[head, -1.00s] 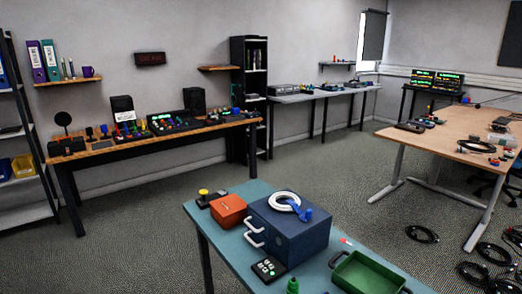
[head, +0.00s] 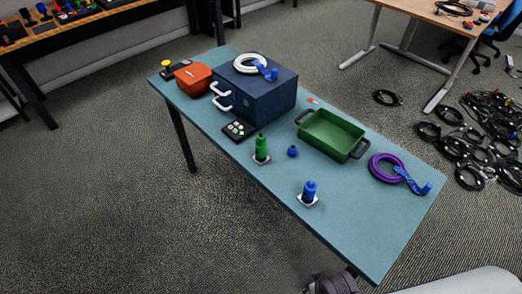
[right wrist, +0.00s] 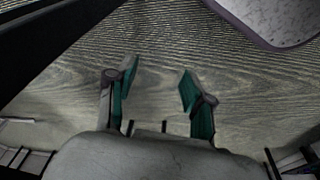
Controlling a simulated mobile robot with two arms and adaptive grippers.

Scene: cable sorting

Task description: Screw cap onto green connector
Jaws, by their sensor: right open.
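The green connector (head: 261,147) stands upright on a small white base on the teal table, in front of the keypad. A small blue cap-like piece (head: 292,151) sits on the table just right of it. A blue connector (head: 309,190) stands on another white base nearer the front edge. My right gripper (right wrist: 158,82) is open and empty in the right wrist view, with only floor and blurred surfaces around its fingers. None of the connectors shows in that view. My left gripper is not in view.
On the teal table (head: 355,225) are a blue drawer box (head: 262,100) with a white cable coil, an orange case (head: 193,78), a keypad (head: 240,130), a green tray (head: 331,135) and a purple cable coil (head: 386,167). Black cables (head: 470,130) lie on the floor at right.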

